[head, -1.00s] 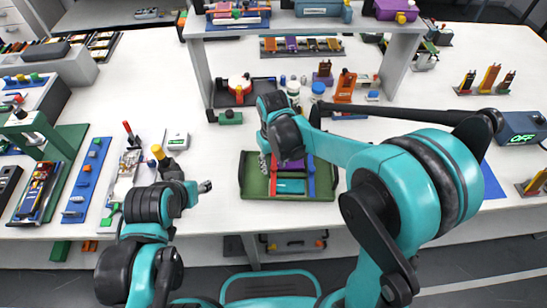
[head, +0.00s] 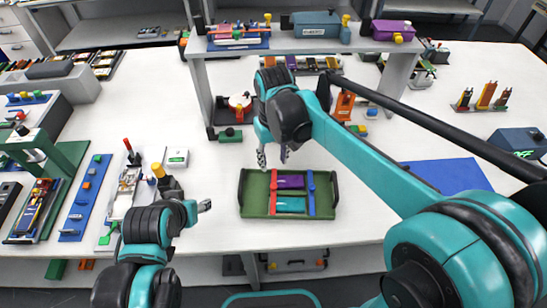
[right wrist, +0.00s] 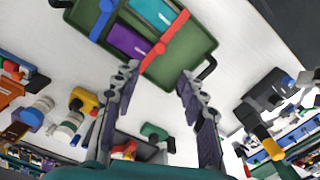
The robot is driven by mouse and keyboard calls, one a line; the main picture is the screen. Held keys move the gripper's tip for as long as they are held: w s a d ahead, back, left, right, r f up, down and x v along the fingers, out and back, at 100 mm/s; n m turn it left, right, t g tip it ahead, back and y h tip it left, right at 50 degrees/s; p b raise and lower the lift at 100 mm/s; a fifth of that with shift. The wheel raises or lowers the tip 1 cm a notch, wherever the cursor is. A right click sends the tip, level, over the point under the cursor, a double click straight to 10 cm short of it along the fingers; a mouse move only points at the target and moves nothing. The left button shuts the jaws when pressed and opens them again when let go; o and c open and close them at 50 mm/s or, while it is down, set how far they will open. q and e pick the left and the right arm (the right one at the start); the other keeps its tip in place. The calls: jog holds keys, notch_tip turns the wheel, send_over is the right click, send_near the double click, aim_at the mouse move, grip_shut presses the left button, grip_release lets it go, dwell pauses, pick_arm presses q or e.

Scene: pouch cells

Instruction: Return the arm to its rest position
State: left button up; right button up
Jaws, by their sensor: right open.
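My right gripper (head: 273,160) is open and empty, pointing down above the white table just behind the green tray (head: 245,194). In the right wrist view its two fingers (right wrist: 158,82) stand wide apart with nothing between them. The tray holds a purple pouch cell (head: 291,182) and a teal pouch cell (head: 291,204), with a red bar and a blue bar across them. My left gripper (head: 204,206) is at the table's front, left of the tray. It is small in the head view, and its jaw opening cannot be made out.
A grey raised shelf (head: 290,45) stands behind my right gripper, carrying a blue box (head: 316,24) and a purple box (head: 394,31). A blue mat (head: 447,176) lies to the right. A green stand (head: 62,150) and a blue strip (head: 86,197) are at left.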

jog(key=s+d+f+m+t, duration=0.1)
jog(key=s+d+m+t, duration=0.3)
jog(key=s+d+t, duration=0.3)
jog(key=s+d, duration=0.5)
jog(key=d, duration=0.2)
jog(key=shift+d+f, duration=0.2)
jog(key=shift+f, duration=0.05)
